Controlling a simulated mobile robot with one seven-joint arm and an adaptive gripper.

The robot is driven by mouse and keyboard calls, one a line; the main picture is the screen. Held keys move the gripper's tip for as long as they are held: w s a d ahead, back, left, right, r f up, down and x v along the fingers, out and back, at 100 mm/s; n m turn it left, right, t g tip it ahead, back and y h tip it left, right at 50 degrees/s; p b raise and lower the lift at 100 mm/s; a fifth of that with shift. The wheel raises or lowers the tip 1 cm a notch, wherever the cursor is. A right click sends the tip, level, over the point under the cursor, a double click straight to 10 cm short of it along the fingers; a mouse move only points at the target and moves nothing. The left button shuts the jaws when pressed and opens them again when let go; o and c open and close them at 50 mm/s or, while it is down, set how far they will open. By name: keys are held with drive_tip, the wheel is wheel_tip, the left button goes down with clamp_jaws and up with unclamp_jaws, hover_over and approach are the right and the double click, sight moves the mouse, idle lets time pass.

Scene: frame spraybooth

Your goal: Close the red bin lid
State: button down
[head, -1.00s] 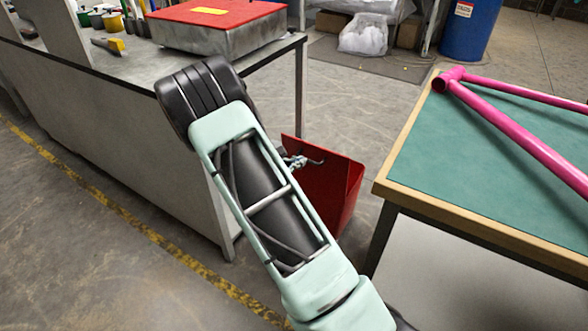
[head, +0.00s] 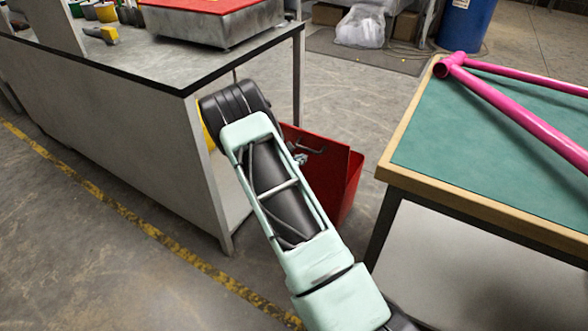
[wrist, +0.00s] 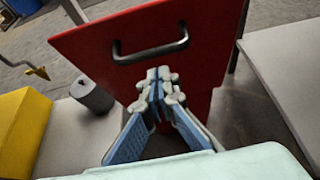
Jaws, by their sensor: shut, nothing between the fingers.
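The red bin (head: 352,190) stands on the floor between the grey bench and the green-topped table. Its red lid (head: 330,148) stands raised, with a grey bar handle (head: 308,149) on its face. In the wrist view the lid (wrist: 215,35) fills the upper middle, and the handle (wrist: 150,50) crosses it. My gripper (wrist: 160,82) is shut and empty, its fingertips in front of the lid just below the handle. I cannot tell whether they touch the lid. In the head view my arm hides most of the gripper and part of the bin.
The grey bench (head: 130,75) is close on the left, the green-topped table (head: 480,150) with a pink frame (head: 520,120) on the right. A yellow block (wrist: 22,130) and a grey cylinder (wrist: 92,95) show at left in the wrist view. Floor behind the bin is open.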

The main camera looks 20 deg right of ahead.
drive_tip(key=shift+w+d+r, duration=0.25)
drive_tip(key=shift+w+d, duration=0.2)
drive_tip(key=shift+d, duration=0.15)
drive_tip(key=shift+r, duration=0.1)
